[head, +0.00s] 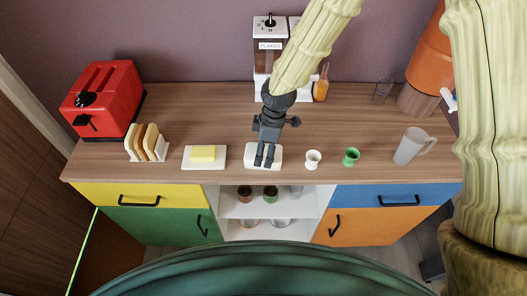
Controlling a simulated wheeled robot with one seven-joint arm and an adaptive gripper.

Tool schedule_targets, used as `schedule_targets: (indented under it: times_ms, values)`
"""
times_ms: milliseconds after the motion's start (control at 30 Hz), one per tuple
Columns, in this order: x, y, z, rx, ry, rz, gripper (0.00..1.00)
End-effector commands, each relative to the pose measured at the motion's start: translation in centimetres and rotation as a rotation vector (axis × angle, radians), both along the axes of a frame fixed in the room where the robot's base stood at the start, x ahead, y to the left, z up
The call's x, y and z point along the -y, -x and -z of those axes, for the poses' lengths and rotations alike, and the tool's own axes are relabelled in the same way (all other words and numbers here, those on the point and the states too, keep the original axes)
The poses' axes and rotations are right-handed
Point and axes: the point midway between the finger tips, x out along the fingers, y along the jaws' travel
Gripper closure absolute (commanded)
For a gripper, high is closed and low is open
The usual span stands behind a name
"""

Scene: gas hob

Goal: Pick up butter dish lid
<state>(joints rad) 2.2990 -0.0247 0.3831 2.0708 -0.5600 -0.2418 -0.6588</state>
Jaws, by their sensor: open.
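The butter dish lid, a white rounded rectangular piece (279,158), is on the wooden counter near its front edge, right of the butter dish (187,160). The white dish holds a yellow block of butter (204,153). My dark grey gripper (264,164) points down at the lid, with its two fingers apart and over the lid's middle in the picture. The fingers and wrist hide part of the lid. I cannot tell from this view whether the fingers touch it.
A white egg cup (313,159) and a green one (351,157) stand right of the lid. A toast rack (147,145) and red toaster (102,95) are at left. A flakes dispenser (270,45) stands behind; a jug (410,146) is at right.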

Motion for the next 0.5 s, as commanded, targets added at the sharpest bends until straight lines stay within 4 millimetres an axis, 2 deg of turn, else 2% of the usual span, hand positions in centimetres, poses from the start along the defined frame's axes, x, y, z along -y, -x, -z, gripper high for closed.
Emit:
schedule_targets:
  times_ms: [233, 500]
  values:
    - [-0.3, 0.0, 1.9, 0.001, 0.000, -0.001, 0.07]
    - [-0.3, -0.1, 2.2, 0.002, 0.000, 0.000, 0.07]
